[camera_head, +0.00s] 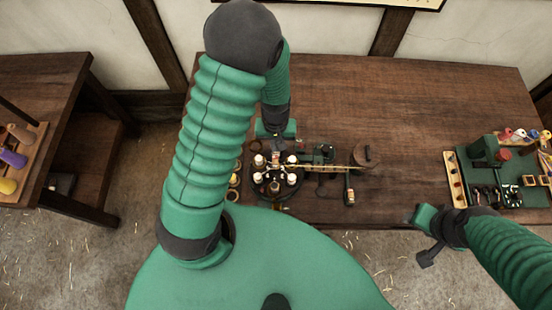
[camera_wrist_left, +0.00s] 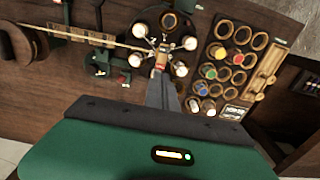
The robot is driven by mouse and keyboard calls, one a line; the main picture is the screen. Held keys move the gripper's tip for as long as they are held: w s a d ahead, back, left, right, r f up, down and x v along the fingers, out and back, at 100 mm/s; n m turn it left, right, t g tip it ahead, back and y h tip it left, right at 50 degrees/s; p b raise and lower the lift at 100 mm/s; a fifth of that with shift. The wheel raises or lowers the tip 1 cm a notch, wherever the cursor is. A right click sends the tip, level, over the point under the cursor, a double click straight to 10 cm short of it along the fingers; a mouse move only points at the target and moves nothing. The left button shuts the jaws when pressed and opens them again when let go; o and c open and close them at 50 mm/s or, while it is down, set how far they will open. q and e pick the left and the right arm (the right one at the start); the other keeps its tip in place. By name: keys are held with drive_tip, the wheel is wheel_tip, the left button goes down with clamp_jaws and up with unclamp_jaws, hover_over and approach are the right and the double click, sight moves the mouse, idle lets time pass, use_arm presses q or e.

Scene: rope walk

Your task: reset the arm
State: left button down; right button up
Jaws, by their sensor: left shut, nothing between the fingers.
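My left arm rises in front of the head view and bends down over the table. Its gripper (camera_head: 276,146) is over the back of a round dark device (camera_head: 261,191) with several white-topped spools. In the left wrist view the dark fingers (camera_wrist_left: 162,88) are together with nothing between them.
The wooden table (camera_head: 430,110) has bare room behind and right of the device. A thin rod (camera_head: 325,167) runs from the device to a round brown block (camera_head: 367,156). A green tool board (camera_head: 520,185) lies at the right. The left wrist view shows a rack of colored pots (camera_wrist_left: 238,62).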

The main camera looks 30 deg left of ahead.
use_arm(q)
drive_tip(key=shift+a+r, duration=0.1)
drive_tip(key=shift+r, duration=0.3)
use_arm(e)
drive_tip(key=shift+a+r, duration=0.1)
drive_tip(key=shift+r, duration=0.25)
